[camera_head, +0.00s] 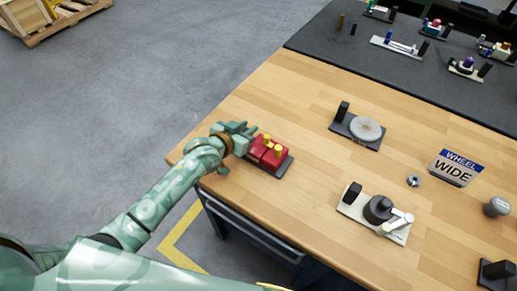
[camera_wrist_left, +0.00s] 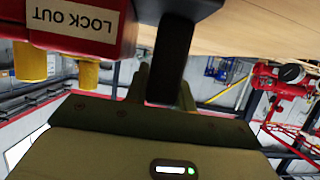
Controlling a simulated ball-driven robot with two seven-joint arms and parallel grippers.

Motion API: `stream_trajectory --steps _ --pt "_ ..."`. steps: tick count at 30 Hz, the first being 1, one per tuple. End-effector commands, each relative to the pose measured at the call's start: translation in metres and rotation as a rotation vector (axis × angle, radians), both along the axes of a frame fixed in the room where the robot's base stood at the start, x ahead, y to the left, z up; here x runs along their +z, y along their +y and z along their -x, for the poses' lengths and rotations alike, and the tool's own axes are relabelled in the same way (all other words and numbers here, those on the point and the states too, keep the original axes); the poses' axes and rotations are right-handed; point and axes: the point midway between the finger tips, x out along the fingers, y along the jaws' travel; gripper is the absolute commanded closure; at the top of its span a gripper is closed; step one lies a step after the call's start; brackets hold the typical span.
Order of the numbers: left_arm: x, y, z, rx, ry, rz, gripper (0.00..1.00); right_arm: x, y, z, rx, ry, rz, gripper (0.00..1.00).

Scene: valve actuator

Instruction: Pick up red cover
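The red cover (camera_head: 268,152) is a red block with yellow pegs on a dark base plate (camera_head: 284,167), near the wooden table's left edge. In the left wrist view the red cover (camera_wrist_left: 70,40) shows at the upper left, with a white "LOCK OUT" label upside down. A black upright post (camera_wrist_left: 172,55) stands beside it on the same base. My left gripper (camera_head: 243,132) is at the cover's left side. Its fingers (camera_wrist_left: 166,88) are at either side of the post; whether they press on it I cannot tell. My right gripper is in neither view.
On the wooden table (camera_head: 300,90) are a round grey disc fixture (camera_head: 366,130), a white plate with a black knob (camera_head: 377,208), a small metal ring (camera_head: 413,181) and a "WHEEL WIDE" sign (camera_head: 456,168). Several fixtures stand on the dark mat (camera_head: 340,35) behind.

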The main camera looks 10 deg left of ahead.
Motion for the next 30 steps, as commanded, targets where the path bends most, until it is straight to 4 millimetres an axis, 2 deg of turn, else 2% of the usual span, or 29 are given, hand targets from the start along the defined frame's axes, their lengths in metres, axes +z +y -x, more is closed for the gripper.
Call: stream_trajectory --steps 11,16,19,26,30 --pt "0.003 0.000 0.000 0.000 -0.002 0.002 1.00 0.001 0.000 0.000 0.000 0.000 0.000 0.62" --pt "0.019 0.000 0.000 0.000 -0.005 0.002 1.00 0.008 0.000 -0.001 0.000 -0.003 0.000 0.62" --pt "0.039 0.000 -0.001 0.001 -0.006 0.004 1.00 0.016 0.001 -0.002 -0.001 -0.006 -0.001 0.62" --pt "0.097 -0.007 0.050 -0.001 -0.003 0.005 1.00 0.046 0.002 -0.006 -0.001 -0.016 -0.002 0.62" --pt "0.111 -0.012 0.088 0.000 0.000 0.005 1.00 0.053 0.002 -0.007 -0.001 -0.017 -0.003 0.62"
